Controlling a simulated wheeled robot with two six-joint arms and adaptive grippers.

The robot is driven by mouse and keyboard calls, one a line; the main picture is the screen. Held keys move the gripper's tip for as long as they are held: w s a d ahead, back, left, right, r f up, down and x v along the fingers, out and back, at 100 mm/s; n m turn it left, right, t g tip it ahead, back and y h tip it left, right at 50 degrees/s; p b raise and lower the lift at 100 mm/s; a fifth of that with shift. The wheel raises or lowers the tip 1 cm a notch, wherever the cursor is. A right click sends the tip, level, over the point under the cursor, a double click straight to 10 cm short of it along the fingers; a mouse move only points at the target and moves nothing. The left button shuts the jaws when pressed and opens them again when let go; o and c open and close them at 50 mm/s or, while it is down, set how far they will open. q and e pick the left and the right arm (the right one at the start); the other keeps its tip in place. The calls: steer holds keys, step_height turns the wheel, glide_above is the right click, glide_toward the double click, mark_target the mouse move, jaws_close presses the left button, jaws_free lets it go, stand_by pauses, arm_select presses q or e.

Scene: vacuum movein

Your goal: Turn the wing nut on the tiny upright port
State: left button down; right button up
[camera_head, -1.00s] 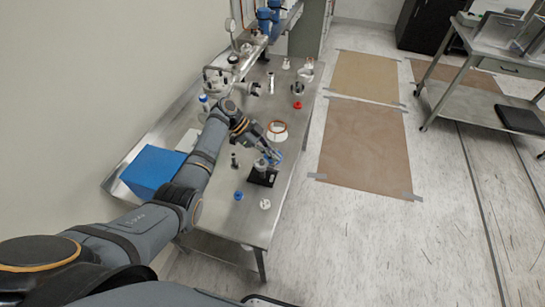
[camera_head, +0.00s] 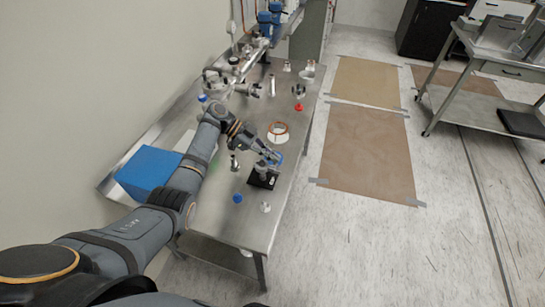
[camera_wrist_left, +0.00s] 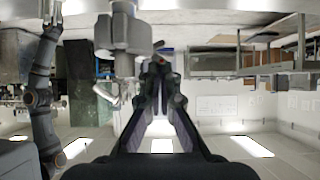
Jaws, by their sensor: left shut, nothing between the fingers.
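The tiny upright port (camera_head: 262,174) is a small grey fitting standing on a black base plate near the front of the steel table. My left gripper (camera_head: 277,158) is shut and empty at its upper right side. In the left wrist view, which is upside down, the port (camera_wrist_left: 122,34) hangs from the top as a pale grey body, left of the shut fingertips of my left gripper (camera_wrist_left: 159,64). The wing nut cannot be told clearly from the port in either view. My right arm shows at the left of the wrist view; its jaws are too unclear to read.
A blue box (camera_head: 149,171) stands at left. Larger vacuum parts (camera_head: 225,82) fill the back.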

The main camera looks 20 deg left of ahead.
arm_select(q)
steer(key=shift+s+a+f+h+b, duration=0.1)
steer(key=shift+a+f+h+b, duration=0.1)
steer(key=shift+h+b, duration=0.35)
steer(key=shift+d, duration=0.2)
stand_by(0.5)
steer(key=shift+d+f, duration=0.15)
steer(key=shift+d, duration=0.6)
